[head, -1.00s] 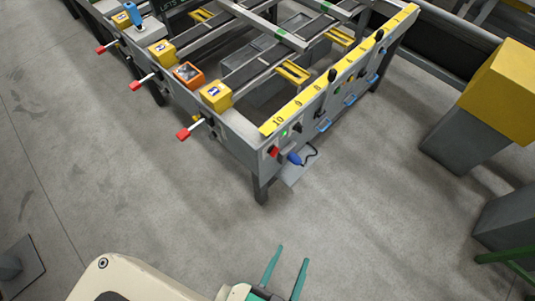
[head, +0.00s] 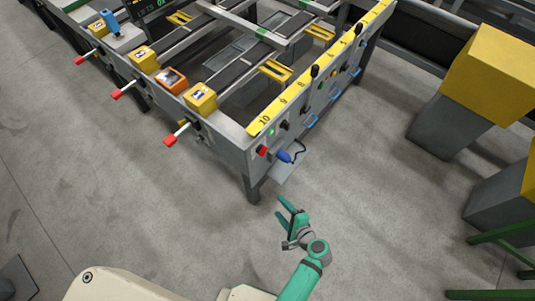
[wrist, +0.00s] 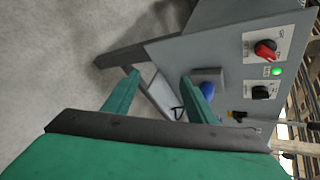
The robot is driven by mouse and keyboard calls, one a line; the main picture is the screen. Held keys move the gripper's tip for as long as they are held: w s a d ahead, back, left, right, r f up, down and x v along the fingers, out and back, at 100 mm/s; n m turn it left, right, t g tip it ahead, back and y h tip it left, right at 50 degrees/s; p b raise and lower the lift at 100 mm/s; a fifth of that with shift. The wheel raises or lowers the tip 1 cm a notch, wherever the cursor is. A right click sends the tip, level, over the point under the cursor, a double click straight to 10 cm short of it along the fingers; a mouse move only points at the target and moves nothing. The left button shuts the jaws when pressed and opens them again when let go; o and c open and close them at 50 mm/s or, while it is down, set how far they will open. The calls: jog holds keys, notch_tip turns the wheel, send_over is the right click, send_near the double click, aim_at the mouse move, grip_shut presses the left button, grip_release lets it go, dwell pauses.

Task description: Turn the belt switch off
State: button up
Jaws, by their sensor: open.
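A red rotary knob (head: 262,151) sits on a white plate on the table's end panel. It also shows in the wrist view (wrist: 266,49), slanted on its plate. A lit green lamp (wrist: 277,71) and a black rotary knob (wrist: 261,93) on its own plate are beside it. The plate lettering is too small to read, so I cannot tell which knob is the belt switch. My gripper (head: 288,207) is open and empty, in front of and below the panel, apart from it. Its two green fingers (wrist: 160,95) point toward the table leg and lower panel.
A blue plug (head: 284,156) with a black cable sticks out below the knobs. Red-tipped levers (head: 170,140) jut from the table's left side. A yellow-topped grey post (head: 495,75) stands to the right. The floor (head: 150,220) before the table is clear.

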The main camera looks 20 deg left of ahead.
jog(key=w+a+r+y, duration=0.1)
jog(key=w+r+y, duration=0.2)
jog(key=w+r, duration=0.25)
jog(key=g+y, duration=0.1)
jog(key=y, duration=0.4)
send_near(265, 153)
jog(key=x, duration=0.9)
jog(key=shift+d, duration=0.1)
jog(key=shift+c, duration=0.7)
jog(key=c, duration=0.9)
